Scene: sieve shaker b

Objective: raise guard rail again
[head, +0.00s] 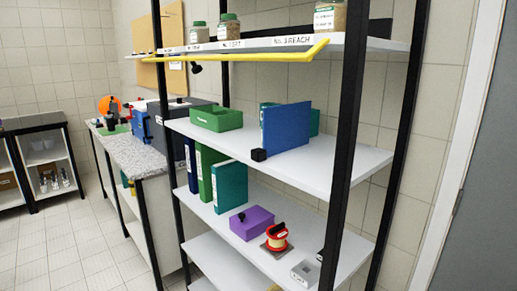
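The yellow guard rail (255,57) runs along the front of the top shelf (370,43). Its long bar sits just below the labelled shelf edge, not above it, and its right end bends back toward the shelf. A small black knob (196,68) shows below the bar near its left part. Three jars with brown contents stand on the top shelf: one at the left (199,33), one with a green lid (230,28), and one at the right (330,19). Neither of my grippers is in view.
Black rack posts (346,130) stand at the front. Lower shelves hold a green bin (216,118), a blue panel (287,130), binders (230,186), a purple box (251,222) and a red-and-yellow spool (277,236). A stone-topped counter (150,157) stands left. The tiled floor (75,240) is clear.

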